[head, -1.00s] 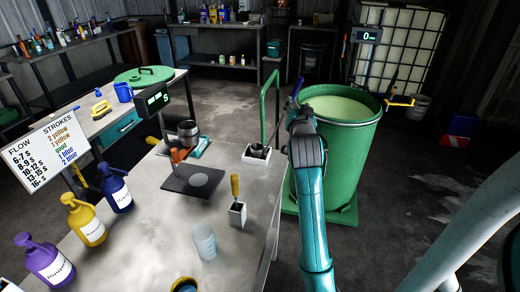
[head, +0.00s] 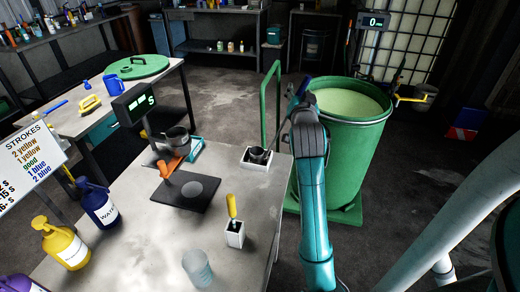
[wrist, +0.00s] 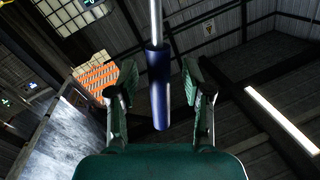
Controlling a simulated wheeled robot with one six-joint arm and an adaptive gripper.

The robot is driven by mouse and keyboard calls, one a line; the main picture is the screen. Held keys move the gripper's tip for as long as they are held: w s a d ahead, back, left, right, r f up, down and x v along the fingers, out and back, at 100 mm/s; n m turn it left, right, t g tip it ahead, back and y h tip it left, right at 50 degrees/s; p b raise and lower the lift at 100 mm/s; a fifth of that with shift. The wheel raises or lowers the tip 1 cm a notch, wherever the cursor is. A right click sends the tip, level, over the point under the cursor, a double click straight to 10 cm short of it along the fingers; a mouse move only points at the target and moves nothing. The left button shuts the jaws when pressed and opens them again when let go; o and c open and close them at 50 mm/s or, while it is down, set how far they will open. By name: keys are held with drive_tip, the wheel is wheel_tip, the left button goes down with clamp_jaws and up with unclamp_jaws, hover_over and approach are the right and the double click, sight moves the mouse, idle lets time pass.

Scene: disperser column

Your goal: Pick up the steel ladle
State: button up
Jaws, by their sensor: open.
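The steel ladle shows in the wrist view as a dark blue handle (wrist: 159,85) on a thin steel shaft that runs out of the top of the picture. Its bowl is out of view. My gripper (wrist: 158,88) is open, with one finger on each side of the handle. I see no clear contact between fingers and handle. In the head view, a bit of the blue handle (head: 303,86) shows just beyond my gripper (head: 297,102), by the left rim of the green drum (head: 343,150). My arm hides much of this spot.
The drum holds pale liquid and stands right of the grey table (head: 140,235). A green rail (head: 265,105) rises between them. The table carries a dark plate (head: 185,195), a white box with a dark cup (head: 256,158) and pump bottles (head: 62,243).

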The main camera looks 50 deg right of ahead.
clamp_jaws()
drive_tip(key=shift+r, duration=0.15)
wheel_tip(320, 180, up, 10)
drive_tip(key=shift+f, duration=0.1)
idle(0.6)
drive_tip(key=shift+s, duration=0.1)
